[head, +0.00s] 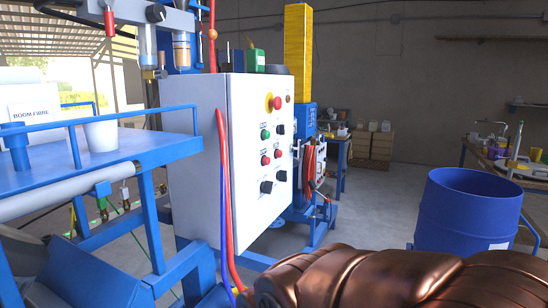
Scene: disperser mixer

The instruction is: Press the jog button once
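A white control cabinet (242,170) stands left of centre in the head view, its panel face turned to the right. The panel carries a red mushroom button on a yellow ring (273,102), a green button (265,134), two red buttons, one at the left (265,160) and one at the right (278,153), and several black knobs, such as the lower left one (266,187). Small labels sit by the controls but are too small to read, so I cannot tell which is the jog button. My gripper is not in view.
A red hose (226,200) runs down the cabinet's near edge. A blue frame table (120,152) with a white cup (101,134) stands left. A blue drum (468,215) stands right. Behind the cabinet is a blue machine with a yellow column (298,55). Grey floor shows between cabinet and drum.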

